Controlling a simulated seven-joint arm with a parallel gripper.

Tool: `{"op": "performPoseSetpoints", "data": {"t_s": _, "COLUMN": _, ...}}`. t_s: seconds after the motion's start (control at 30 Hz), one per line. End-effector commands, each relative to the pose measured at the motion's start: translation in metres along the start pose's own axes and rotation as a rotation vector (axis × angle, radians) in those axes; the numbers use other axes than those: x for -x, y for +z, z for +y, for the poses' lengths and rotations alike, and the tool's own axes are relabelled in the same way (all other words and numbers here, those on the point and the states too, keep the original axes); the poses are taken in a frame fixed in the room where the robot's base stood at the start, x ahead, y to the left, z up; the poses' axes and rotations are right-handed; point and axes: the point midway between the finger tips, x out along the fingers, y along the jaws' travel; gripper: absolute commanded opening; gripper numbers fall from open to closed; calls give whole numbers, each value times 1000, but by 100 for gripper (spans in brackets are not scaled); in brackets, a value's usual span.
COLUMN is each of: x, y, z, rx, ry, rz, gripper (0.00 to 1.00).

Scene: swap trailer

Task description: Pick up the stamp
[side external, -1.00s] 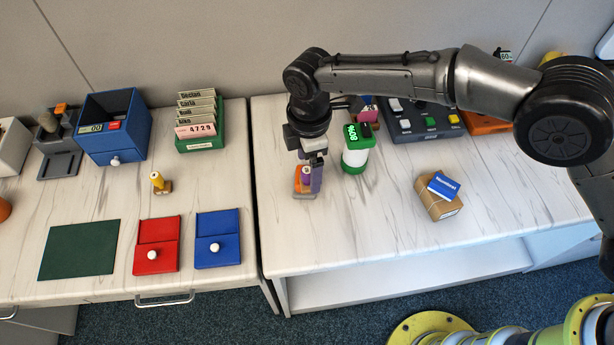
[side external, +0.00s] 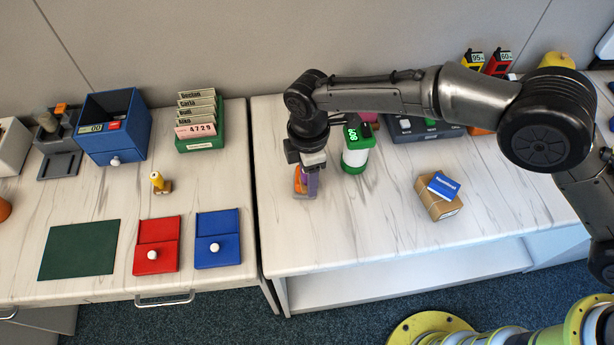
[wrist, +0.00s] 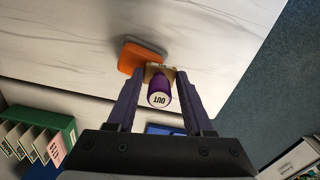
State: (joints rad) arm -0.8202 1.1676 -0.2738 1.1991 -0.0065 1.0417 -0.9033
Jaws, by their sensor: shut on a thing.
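A stamp with a purple handle, a white top marked OUT and a wooden base (wrist: 159,90) is between my fingers in the wrist view. My gripper (wrist: 160,88) is shut on it. In the side view, my gripper (side external: 310,186) is low over the right table, and its fingers and wrist mostly hide the stamp. An orange block with a grey edge (wrist: 140,57) lies right by the stamp's base; it also shows in the side view (side external: 299,182). I cannot tell whether the stamp's base is clear of the surface. A second, yellow-handled stamp (side external: 158,181) stands on the left table.
A green-and-white canister (side external: 355,158) stands close right of my gripper. A carton with a blue box on it (side external: 439,205) is further right. A button panel (side external: 410,128) is behind. The left table holds red (side external: 156,240) and blue (side external: 217,240) trays and a green mat (side external: 80,249).

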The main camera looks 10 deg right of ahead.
Motion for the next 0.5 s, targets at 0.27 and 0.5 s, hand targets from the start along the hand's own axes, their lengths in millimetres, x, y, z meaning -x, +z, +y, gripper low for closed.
{"op": "performPoseSetpoints", "data": {"t_s": 0.27, "x": 1, "y": 0, "z": 0, "rx": 0, "ry": 1, "rz": 1, "gripper": 0}}
{"op": "performPoseSetpoints", "data": {"t_s": 0.5, "x": 14, "y": 0, "z": 1, "rx": 0, "ry": 3, "rz": 2, "gripper": 0}}
